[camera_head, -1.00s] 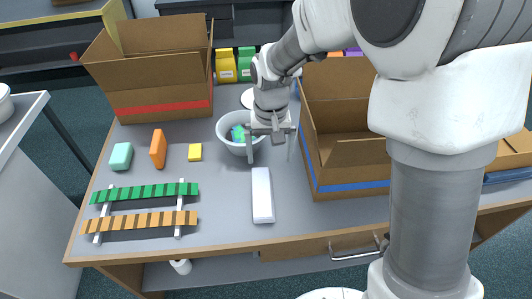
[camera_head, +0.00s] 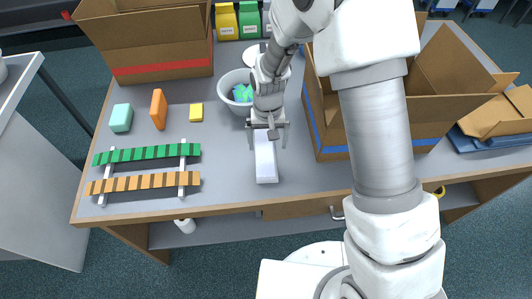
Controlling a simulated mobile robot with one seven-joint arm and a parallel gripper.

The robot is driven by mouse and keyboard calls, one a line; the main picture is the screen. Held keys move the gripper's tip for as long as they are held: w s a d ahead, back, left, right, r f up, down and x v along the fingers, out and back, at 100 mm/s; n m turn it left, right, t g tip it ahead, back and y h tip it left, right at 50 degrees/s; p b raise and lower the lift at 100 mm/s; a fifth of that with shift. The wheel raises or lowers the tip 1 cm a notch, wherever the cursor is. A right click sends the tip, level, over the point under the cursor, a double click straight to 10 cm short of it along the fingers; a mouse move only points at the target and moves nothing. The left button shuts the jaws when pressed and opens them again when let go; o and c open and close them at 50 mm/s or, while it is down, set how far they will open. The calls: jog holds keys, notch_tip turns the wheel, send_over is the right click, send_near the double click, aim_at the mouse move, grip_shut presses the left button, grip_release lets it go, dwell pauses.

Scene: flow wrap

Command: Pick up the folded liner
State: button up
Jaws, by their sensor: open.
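A long white flat block (camera_head: 266,167), which looks like the folded liner, lies on the grey table in front of the bowl, its long side running toward the front edge. My gripper (camera_head: 267,140) points down over its far end, open, with one finger to each side. The gripper hides part of that far end. I cannot tell how high the fingertips are above the table or whether they touch the liner.
A grey bowl (camera_head: 232,80) with blue-green pieces stands just behind my gripper. An open box with a blue stripe (camera_head: 335,153) is close on the right. A red-striped box (camera_head: 160,68) stands back left. Green slats (camera_head: 147,154), orange slats (camera_head: 144,182) and small blocks lie left.

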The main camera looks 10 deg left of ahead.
aim_at(266, 158)
jog(key=shift+w+a+f, duration=0.15)
jog(key=shift+f, duration=1.15)
jog(key=shift+w+a+f, duration=0.15)
jog(key=shift+f, duration=1.15)
jog(key=c, duration=1.2)
